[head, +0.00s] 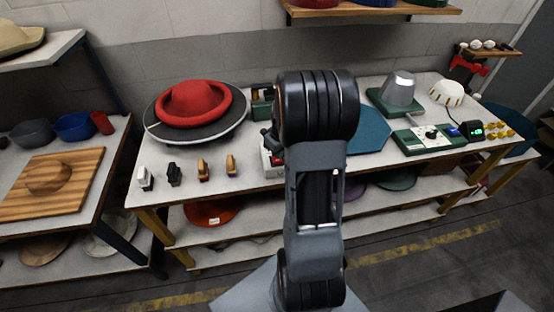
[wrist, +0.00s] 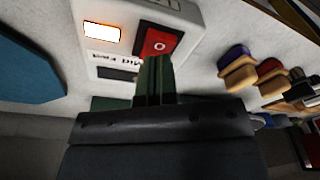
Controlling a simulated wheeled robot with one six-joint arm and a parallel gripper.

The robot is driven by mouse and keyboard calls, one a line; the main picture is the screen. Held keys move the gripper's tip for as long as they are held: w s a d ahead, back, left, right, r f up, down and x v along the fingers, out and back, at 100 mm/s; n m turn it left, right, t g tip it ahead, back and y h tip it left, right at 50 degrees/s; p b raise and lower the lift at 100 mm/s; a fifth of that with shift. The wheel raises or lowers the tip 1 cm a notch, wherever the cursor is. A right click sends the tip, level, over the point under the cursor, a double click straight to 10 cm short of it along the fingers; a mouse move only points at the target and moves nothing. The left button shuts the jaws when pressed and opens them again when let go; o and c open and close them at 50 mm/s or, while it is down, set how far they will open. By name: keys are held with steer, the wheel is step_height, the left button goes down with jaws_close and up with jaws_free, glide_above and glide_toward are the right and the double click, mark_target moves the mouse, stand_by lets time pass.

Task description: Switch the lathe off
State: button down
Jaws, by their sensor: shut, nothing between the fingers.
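A white control box (wrist: 112,40) fills the upper middle of the wrist view. It has a red rocker switch (wrist: 156,40) marked with an O, a glowing lamp (wrist: 101,33) and a dark label. My gripper (wrist: 155,64) is shut and empty, with its green fingertips at the near edge of the red switch; I cannot tell whether they touch it. In the head view, part of the box (head: 272,162) shows on the bench beside my arm, which hides the rest. A red hat (head: 194,103) lies on a round grey disc (head: 221,129) at the back left.
Several small brushes or blocks (head: 202,166) stand along the bench's front left, also seen at right in the wrist view (wrist: 238,67).

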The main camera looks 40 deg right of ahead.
steer(key=shift+f+b, duration=0.9)
steer(key=shift+f, duration=0.25)
steer(key=shift+r, duration=0.2)
steer(key=shift+r+p, duration=2.45)
steer(key=shift+r, duration=1)
